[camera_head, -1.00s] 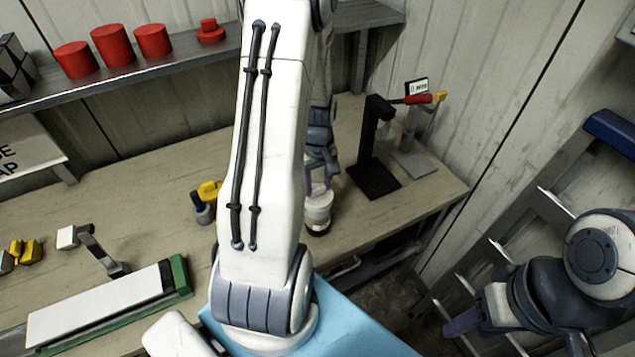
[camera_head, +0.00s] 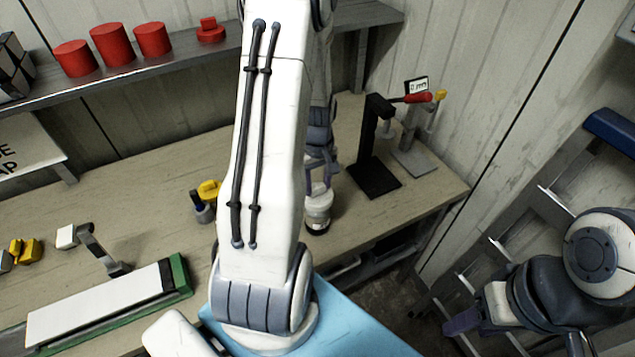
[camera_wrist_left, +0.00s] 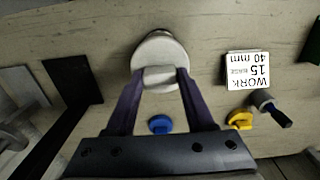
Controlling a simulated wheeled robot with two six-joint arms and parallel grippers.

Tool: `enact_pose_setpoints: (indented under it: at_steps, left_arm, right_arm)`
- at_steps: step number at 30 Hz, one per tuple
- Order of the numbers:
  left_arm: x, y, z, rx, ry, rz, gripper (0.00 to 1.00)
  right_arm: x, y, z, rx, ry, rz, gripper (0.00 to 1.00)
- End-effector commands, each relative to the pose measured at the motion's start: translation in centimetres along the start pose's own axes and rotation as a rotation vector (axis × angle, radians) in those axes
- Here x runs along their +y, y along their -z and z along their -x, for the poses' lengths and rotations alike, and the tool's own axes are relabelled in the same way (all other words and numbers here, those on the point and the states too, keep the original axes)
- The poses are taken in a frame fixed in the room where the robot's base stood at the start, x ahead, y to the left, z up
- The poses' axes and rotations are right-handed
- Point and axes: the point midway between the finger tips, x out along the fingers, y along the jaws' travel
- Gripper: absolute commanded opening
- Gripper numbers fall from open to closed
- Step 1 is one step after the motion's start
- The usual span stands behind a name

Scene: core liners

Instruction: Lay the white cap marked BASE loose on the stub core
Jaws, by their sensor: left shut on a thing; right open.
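My left gripper (camera_head: 318,184) is shut on the knob of a white cap (camera_head: 318,201), above the middle-right part of the bench. In the left wrist view the fingers (camera_wrist_left: 159,78) grip the cap's pale knob, with the round disc (camera_wrist_left: 158,48) of the cap beyond it. A short pale cylinder with a dark band, seemingly the stub core (camera_head: 317,224), stands upright directly under the cap. I cannot tell whether the cap touches it. No BASE marking can be read on the cap. My right gripper (camera_head: 462,322) is open and empty at the lower right, away from the bench.
A black stand (camera_head: 374,178) and a grey stand (camera_head: 415,160) are to the right of the cap. A white WORK card (camera_wrist_left: 247,78), a blue piece (camera_wrist_left: 160,124) and a yellow piece (camera_wrist_left: 240,118) lie nearby. Red cylinders (camera_head: 112,45) stand on the shelf.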

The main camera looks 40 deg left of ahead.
Motion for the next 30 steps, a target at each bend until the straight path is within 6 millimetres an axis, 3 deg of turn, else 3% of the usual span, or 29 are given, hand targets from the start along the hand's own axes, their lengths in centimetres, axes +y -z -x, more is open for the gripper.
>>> enact_pose_setpoints:
  at_steps: [26,27,30]
  left_arm:
    - [-0.02,-0.01,-0.89,0.0,0.0,0.0,0.01]
    - [-0.02,-0.01,-0.88,0.0,0.0,0.0,0.57]
    - [-0.01,-0.01,-0.88,0.0,0.0,0.0,0.88]
  right_arm:
    - [0.04,-0.03,-0.57,0.0,0.0,0.0,0.5]
    - [0.04,-0.03,-0.57,0.0,0.0,0.0,0.5]
    - [0.04,-0.03,-0.57,0.0,0.0,0.0,0.5]
